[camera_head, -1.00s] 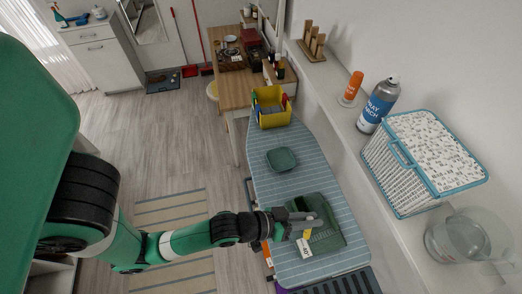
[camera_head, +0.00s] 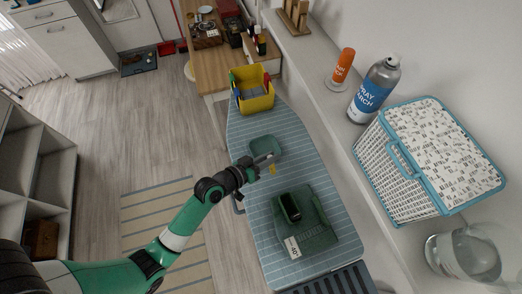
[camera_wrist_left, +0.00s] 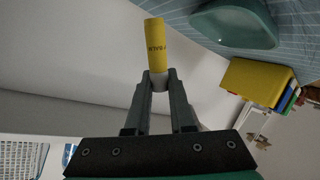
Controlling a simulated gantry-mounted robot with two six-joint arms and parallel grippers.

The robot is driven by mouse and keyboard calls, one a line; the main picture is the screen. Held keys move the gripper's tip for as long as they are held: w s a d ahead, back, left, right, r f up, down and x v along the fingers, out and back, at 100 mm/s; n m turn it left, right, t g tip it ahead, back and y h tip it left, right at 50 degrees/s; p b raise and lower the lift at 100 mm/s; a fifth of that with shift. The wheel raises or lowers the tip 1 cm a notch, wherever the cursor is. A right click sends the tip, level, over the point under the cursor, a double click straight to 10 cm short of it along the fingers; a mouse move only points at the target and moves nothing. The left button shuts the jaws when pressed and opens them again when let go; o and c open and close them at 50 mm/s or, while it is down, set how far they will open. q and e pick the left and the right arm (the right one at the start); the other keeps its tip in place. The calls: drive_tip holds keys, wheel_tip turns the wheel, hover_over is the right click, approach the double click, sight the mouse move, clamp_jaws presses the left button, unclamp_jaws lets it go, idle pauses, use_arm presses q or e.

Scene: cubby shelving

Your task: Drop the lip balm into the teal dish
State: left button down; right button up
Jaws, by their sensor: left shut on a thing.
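The yellow lip balm (camera_wrist_left: 156,38) is between the fingertips of my left gripper (camera_wrist_left: 158,80) in the left wrist view, its labelled part sticking out beyond them. In the head view it is a small yellow spot (camera_head: 272,170) below my left gripper (camera_head: 265,162). The teal dish (camera_head: 264,145) lies on the striped ironing board, just behind the gripper, which partly covers it. In the left wrist view the dish (camera_wrist_left: 235,28) is at upper right, apart from the lip balm. My right gripper is not in view.
A folded green garment (camera_head: 318,240) with a dark object (camera_head: 290,207) and a tag (camera_head: 293,247) lies on the nearer board (camera_head: 255,215). A yellow caddy (camera_head: 258,104) stands at its far end. A shelf at right holds a spray can (camera_head: 372,92) and basket (camera_head: 395,170).

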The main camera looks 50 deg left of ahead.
use_arm(q)
drive_tip(key=w+a+f+n+y+b, duration=0.1)
drive_tip(key=w+a+b, duration=0.1)
drive_tip(key=w+a, duration=0.35)
drive_tip(key=y+b, duration=0.1)
drive_tip(key=b, duration=0.6)
hover_over(262, 143)
drive_tip(key=shift+n, duration=0.3)
wheel_tip(262, 143, down, 5)
drive_tip(key=shift+f, duration=0.1)
drive_tip(key=shift+p, duration=0.35)
drive_tip(key=c, duration=0.7)
unclamp_jaws()
